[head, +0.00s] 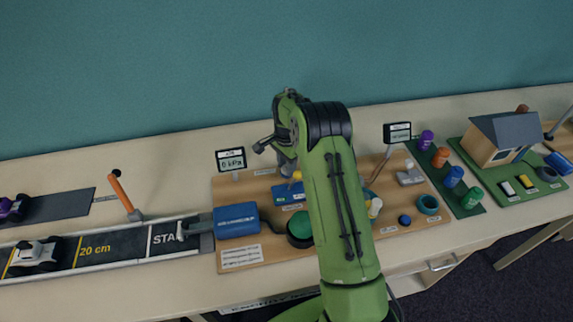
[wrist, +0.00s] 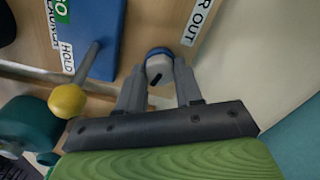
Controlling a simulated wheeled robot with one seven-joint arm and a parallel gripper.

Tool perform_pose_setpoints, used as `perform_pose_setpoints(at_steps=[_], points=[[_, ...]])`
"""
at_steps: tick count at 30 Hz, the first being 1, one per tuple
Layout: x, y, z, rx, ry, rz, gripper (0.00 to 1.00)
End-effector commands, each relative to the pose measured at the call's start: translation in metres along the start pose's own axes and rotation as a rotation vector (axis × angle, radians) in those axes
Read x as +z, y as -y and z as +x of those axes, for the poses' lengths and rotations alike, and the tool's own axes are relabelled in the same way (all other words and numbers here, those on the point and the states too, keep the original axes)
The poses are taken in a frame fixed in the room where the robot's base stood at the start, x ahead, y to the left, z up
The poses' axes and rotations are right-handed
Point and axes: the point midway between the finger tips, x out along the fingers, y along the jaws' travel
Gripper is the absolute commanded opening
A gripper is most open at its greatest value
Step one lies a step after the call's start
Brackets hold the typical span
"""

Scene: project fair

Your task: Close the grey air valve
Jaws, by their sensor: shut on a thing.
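The grey air valve (wrist: 158,66) shows in the wrist view as a small round grey knob with a dark slot and a blue part behind it. It sits on the wooden board beside a white label ending in "R OUT". My gripper (wrist: 160,84) has its two grey fingers on either side of the knob, shut on it. In the head view my green arm covers much of the middle of the board, and I cannot make out the valve there.
A yellow-knobbed lever (wrist: 68,100) on a blue plate (wrist: 97,35) stands close to the left of my fingers. The board (head: 230,193) also carries a gauge reading 0 kPa (head: 231,160) and a blue block (head: 236,220). An orange-handled lever (head: 122,193) stands farther left.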

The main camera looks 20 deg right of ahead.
Motion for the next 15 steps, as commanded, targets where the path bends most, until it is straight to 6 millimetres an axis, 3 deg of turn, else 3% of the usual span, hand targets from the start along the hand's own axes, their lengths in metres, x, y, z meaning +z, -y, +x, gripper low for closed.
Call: perform_pose_setpoints(at_steps=[15], points=[[-0.0007,0.0008,0.0003,-0.004,0.0,0.494,0.05]])
